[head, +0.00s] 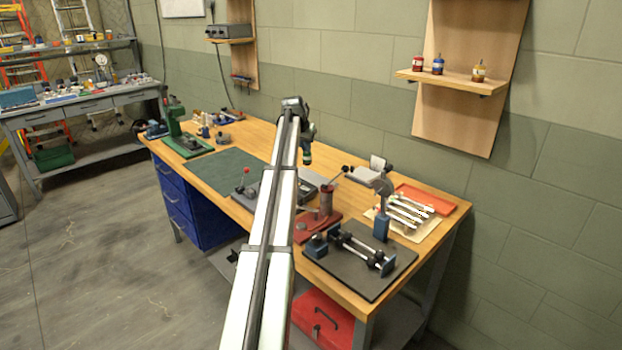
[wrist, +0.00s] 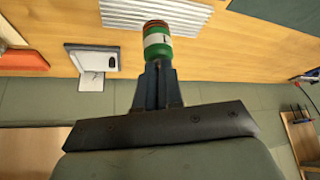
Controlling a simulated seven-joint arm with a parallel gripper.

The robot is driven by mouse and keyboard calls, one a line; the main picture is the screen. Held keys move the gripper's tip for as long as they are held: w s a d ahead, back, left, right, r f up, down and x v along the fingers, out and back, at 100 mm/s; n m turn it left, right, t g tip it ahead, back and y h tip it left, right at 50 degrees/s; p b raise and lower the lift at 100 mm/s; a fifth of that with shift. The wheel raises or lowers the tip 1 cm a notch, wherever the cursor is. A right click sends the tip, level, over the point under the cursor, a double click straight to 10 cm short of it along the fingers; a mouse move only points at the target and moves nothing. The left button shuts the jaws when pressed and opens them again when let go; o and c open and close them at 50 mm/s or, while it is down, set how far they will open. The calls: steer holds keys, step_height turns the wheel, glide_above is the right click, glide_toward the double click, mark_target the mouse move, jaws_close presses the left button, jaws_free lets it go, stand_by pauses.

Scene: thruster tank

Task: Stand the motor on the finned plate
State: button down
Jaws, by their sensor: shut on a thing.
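The finned plate (wrist: 155,14) is pale grey with parallel ribs and lies on the bench at the top of the wrist view, partly cut off. In the wrist view the motor's end overlaps the plate's edge; I cannot tell the gap. In the head view my arm hides much of that area.
A red-based press (head: 325,205), a black plate with a clamp fixture (head: 360,262) and a tray of pale rods (head: 405,212) stand to the right. The green mat (head: 224,172) at left is mostly clear.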

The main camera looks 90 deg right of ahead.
steer(key=shift+d+n+t, duration=0.5)
steer(key=shift+d+n, duration=0.5)
steer(key=shift+d, duration=2.75)
steer(key=shift+s+f, duration=0.1)
steer(key=shift+f, duration=4.3)
steer(key=shift+f, duration=0.15)
steer(key=c, duration=1.3)
jaws_free()
steer(key=v, duration=1.2)
steer(key=shift+a, duration=0.15)
